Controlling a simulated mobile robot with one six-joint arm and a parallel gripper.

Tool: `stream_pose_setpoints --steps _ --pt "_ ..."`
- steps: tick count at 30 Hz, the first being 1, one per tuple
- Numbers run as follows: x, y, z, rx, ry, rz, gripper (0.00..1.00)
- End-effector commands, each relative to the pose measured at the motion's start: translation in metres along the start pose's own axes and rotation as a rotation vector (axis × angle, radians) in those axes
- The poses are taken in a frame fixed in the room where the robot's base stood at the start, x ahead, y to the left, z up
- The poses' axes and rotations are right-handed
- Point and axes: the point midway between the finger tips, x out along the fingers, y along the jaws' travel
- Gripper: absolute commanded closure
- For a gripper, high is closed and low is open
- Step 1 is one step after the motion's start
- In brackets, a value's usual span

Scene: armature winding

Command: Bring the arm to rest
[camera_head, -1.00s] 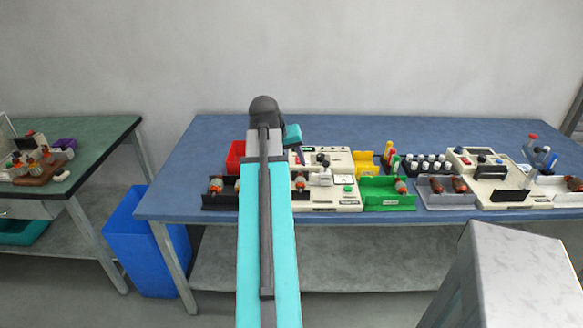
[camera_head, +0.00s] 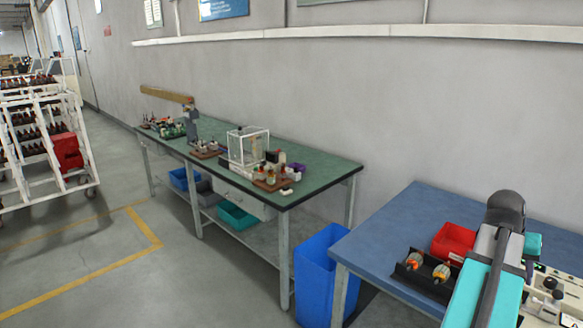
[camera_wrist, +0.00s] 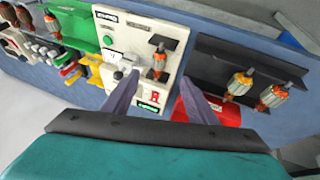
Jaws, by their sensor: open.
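My arm (camera_head: 490,265) reaches out over the blue table (camera_head: 395,225) at the right of the head view. Its far end is folded down, and the fingers are hidden there. In the wrist view my gripper (camera_wrist: 160,88) shows two dark fingers spread apart, with nothing between them. Below them lies a cream machine (camera_wrist: 115,38) with a copper-wound armature on it. A black tray (camera_wrist: 290,72) with two armatures lies to the right, and a red bin (camera_wrist: 212,108) is near the right finger. I cannot tell the height of the fingers above these things.
The black tray also shows in the head view (camera_head: 412,272), near the table's front edge. A blue waste bin (camera_head: 318,268) stands between the blue table and a green bench (camera_head: 325,172). A white rack cart (camera_head: 45,150) stands far left. The floor in front of the bench is clear.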

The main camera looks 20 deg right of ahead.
Motion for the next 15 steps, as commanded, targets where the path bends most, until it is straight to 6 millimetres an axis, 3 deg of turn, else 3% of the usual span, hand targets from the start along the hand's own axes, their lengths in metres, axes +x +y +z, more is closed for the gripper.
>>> stream_pose_setpoints --steps 5,8,15 --pt "0.001 -0.041 0.002 -0.06 -0.003 -0.023 0.48" --pt "0.01 -0.076 0.01 -0.112 -0.02 -0.039 0.48" --pt "0.04 -0.168 0.049 -0.259 -0.083 -0.074 0.48"
